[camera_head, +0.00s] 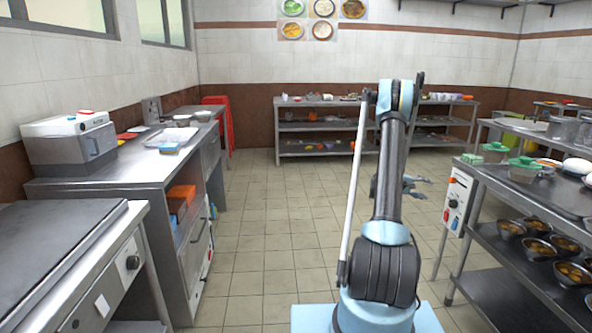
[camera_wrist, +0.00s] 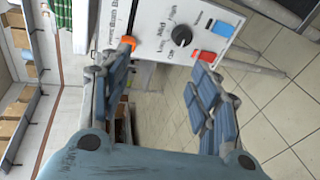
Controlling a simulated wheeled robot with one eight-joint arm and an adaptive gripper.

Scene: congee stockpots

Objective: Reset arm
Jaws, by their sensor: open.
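My arm stands upright and folded in the middle of the head view, over the tiled floor. My gripper (camera_head: 418,183) shows behind the arm, at its right side. In the wrist view my gripper (camera_wrist: 165,85) has its blue-padded fingers spread apart, with nothing between them. A white control panel (camera_wrist: 178,30) with a black knob, a red switch and a blue switch lies beyond the fingertips. The same panel (camera_head: 457,202) is on the front of the right counter in the head view. The gripper appears apart from it.
A steel counter (camera_head: 110,180) with a grey machine (camera_head: 70,143) runs along the left. The right counter (camera_head: 545,190) holds containers, with several bowls (camera_head: 537,248) on its lower shelf. A steel shelf (camera_head: 320,148) stands at the back. The floor (camera_head: 250,240) between is clear.

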